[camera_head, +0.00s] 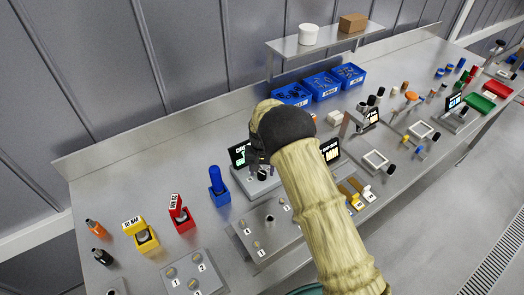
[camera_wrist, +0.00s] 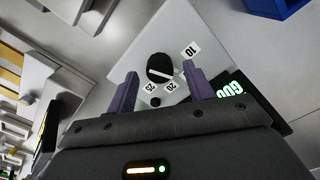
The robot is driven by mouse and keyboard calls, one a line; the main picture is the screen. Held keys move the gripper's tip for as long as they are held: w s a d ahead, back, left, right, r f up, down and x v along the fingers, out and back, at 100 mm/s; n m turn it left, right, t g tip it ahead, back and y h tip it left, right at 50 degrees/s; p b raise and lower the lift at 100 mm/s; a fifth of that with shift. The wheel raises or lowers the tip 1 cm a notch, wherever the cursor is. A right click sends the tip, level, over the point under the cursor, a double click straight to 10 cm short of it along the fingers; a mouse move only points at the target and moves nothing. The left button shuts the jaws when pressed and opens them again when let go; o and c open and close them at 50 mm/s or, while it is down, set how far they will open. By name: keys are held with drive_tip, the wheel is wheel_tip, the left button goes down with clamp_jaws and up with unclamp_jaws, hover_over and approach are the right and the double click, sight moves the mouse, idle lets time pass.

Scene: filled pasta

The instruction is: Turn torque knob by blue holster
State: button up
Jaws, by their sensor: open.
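The torque knob (camera_wrist: 160,68) is a black round dial with a pale line across its top. It stands on a light grey plate (camera_wrist: 208,35) with white number labels, among them 10 and 20. My gripper (camera_wrist: 162,88) is open, its two purple fingers apart on either side of the knob in the picture; I cannot tell whether they touch it. In the head view my gripper (camera_head: 262,167) is over the plate (camera_head: 243,182) and largely hides the knob. The blue holster (camera_head: 219,195), with a blue upright piece in it, stands just left of the plate.
A black display (camera_wrist: 232,92) with green letters stands at the plate's edge. A red holster (camera_head: 181,221) and a yellow holster (camera_head: 146,241) stand further left. Blue bins (camera_head: 321,85) are behind. A numbered plate (camera_head: 265,232) lies in front. Bare bench shows behind the holsters.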

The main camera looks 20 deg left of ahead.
sight(262, 173)
wheel_tip(262, 173, up, 16)
drive_tip(key=b, duration=0.4)
drive_tip(key=shift+r, duration=0.15)
drive_tip(key=s+d+r+m+t, duration=0.1)
drive_tip(key=s+d, duration=0.1)
drive_tip(key=d, duration=0.9)
drive_tip(key=s+d+r+m, duration=0.1)
drive_tip(key=s+d, duration=0.2)
drive_tip(key=d, duration=0.7)
drive_tip(key=s+d+f+m+t, duration=0.1)
drive_tip(key=s+d+f, duration=0.1)
drive_tip(key=s+d, duration=1)
drive_tip(key=s, duration=0.3)
drive_tip(key=shift+d+f+t, duration=0.2)
drive_tip(key=shift+d+t, duration=0.1)
drive_tip(key=shift+s, duration=0.1)
drive_tip(key=shift+c, duration=0.4)
